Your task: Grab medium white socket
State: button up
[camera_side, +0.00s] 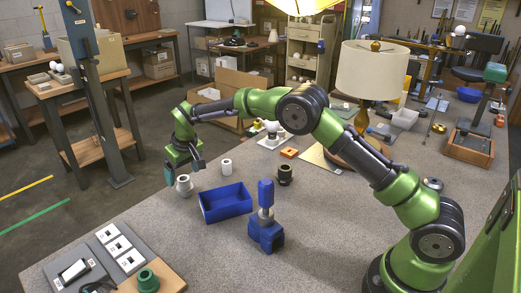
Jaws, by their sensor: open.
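A pale grey-white socket (184,188) stands upright near the far left edge of the grey table, with a narrower top and a wider lower part. A smaller plain white cylinder (226,167) stands to its right. I cannot tell for sure which one is the medium white socket. My gripper (184,172) points down just above the pale socket, fingers apart, one towards each side of its top. It holds nothing that I can see. Whether the fingers touch the socket is too small to tell.
A blue open bin (226,212) and a blue upright tool (266,230) stand in front. A dark socket (285,174) and an orange block (289,153) lie to the right. A lamp with a cream shade (372,72) stands behind. A switch panel (120,247) and a green socket (148,280) are front left.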

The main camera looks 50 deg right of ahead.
aim_at(184, 182)
jog(key=x, duration=0.5)
jog(key=shift+s+d+f, duration=0.15)
jog(key=c, duration=1.1)
